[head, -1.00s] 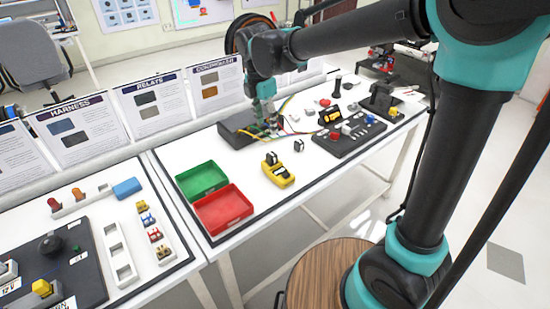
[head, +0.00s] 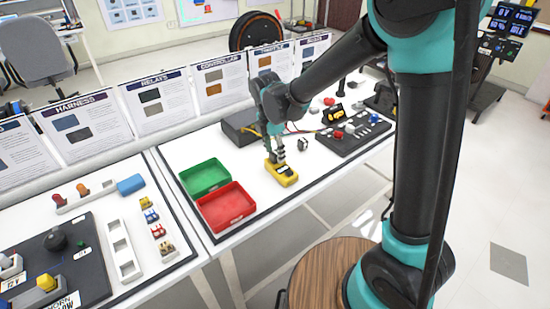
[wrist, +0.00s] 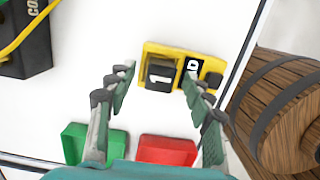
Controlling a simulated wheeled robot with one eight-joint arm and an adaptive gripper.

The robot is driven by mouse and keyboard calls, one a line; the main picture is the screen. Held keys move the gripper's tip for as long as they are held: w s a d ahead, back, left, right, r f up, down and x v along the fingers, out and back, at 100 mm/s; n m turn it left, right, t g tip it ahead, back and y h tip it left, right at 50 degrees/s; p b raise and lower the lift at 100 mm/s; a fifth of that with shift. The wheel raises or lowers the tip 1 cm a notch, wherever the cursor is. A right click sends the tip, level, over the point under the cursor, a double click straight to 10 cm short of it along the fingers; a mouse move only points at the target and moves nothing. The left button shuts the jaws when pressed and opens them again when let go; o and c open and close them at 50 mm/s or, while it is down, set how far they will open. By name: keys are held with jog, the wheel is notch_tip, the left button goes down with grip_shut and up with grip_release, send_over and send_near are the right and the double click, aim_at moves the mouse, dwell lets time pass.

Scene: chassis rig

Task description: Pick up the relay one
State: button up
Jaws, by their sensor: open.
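Relay one, a dark block with a white "1" (wrist: 160,74), sits in the yellow holder (wrist: 184,57) in the wrist view. The holder also shows on the table in the head view (head: 285,178), where my gripper hides the relay. Another marking, like a "D", shows beside the relay on the holder. My gripper (wrist: 158,80) is open and points down over the holder, with its fingers on either side of the relay in the picture. Its height above the relay is hard to tell. My gripper also shows in the head view (head: 277,158).
A green tray (head: 205,177) and a red tray (head: 227,206) lie left of the holder. A dark box (head: 238,127) with wires and a black panel (head: 350,138) are behind. A wooden barrel (head: 333,280) stands below the table's front edge.

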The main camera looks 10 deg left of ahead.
jog(key=shift+f, duration=0.25)
jog(key=shift+c, duration=0.5)
grip_shut()
